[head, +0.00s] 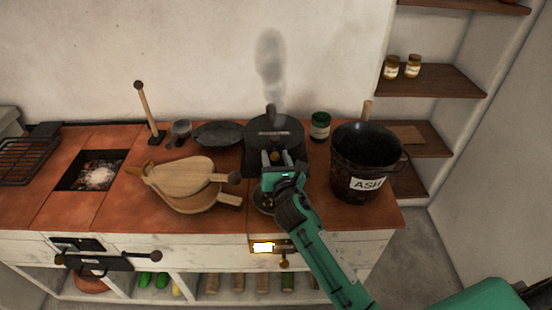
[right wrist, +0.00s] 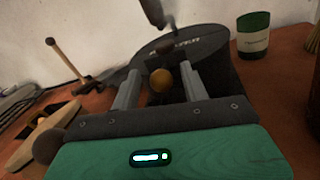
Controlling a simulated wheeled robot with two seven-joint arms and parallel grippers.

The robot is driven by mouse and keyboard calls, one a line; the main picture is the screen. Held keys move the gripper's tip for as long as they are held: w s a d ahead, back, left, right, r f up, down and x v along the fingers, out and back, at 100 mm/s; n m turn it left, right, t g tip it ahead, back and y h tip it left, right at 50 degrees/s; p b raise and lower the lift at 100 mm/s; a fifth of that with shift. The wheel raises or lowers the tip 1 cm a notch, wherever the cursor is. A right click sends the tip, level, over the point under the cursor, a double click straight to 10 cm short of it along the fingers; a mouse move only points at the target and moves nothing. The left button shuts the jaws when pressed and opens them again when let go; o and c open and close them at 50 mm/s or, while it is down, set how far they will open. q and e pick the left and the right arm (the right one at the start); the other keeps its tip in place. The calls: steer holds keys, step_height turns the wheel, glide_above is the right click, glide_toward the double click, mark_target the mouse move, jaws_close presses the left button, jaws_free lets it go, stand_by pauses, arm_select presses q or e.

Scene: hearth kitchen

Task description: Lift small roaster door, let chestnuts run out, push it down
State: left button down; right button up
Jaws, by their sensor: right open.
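The small roaster (head: 274,128) is a dark, round-topped appliance on the tiled counter, with grey smoke above it. Its dark top, with partly hidden lettering, fills the middle of the right wrist view (right wrist: 205,45). A round brass-coloured knob (right wrist: 160,80) shows at its front, between my right gripper's fingers; it is small in the head view (head: 275,157). My right gripper (right wrist: 160,88) is open, a finger on each side of the knob; contact cannot be told. A dark bowl (head: 260,201) is partly hidden below the gripper. The door's position is unclear, and no chestnuts can be made out.
A black ash bucket (head: 345,188) stands close on the right, a green tin (head: 320,126) behind it. Wooden bellows (head: 180,176) lie to the left, near a dark pan (head: 218,133) and an upright lever (head: 147,105). A fire pit (head: 97,175) is farther left.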

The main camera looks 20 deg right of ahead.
steer(key=shift+s+f, duration=0.1)
steer(key=shift+s, duration=0.3)
arm_select(q)
steer(key=shift+w+d+r+b, duration=0.15)
steer(key=shift+w+r+b, duration=0.15)
steer(key=shift+w+r, duration=0.45)
arm_select(e)
steer(key=s+a, duration=0.1)
steer(key=s, duration=1.2)
arm_select(q)
steer(key=shift+s, duration=0.3)
